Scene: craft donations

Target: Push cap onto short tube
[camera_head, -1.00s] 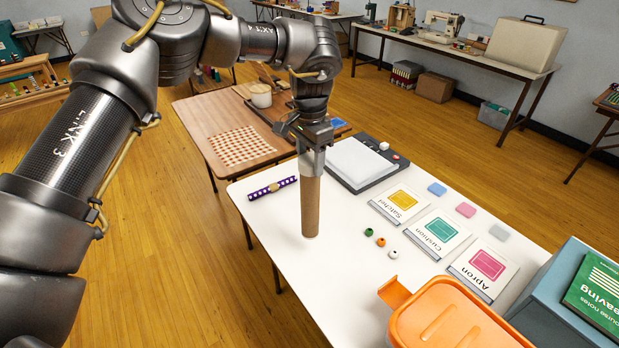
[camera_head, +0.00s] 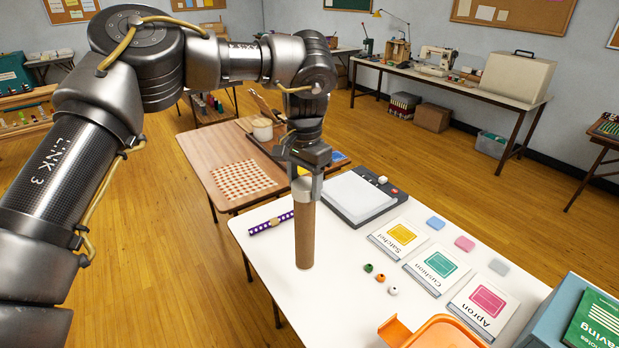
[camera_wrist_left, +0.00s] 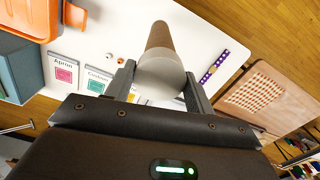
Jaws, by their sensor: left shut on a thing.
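The brown cardboard tube (camera_head: 304,237) is upright over the white table, its lower end at or close to the tabletop; I cannot tell if it touches. My left gripper (camera_head: 306,188) comes down from above at the tube's top. In the left wrist view its fingers (camera_wrist_left: 157,84) are shut on a pale grey cap (camera_wrist_left: 159,75), at the near end of the tube (camera_wrist_left: 160,38). The cap is in line with the tube; how far it is seated is hidden. My right gripper is not in view.
The white table (camera_head: 335,300) bears several small beads (camera_head: 380,278), labelled cards (camera_head: 437,267), a cutting device (camera_head: 362,195) and a purple dotted strip (camera_head: 271,223). An orange container (camera_head: 440,333) and a blue-grey box (camera_head: 545,310) stand at the right front.

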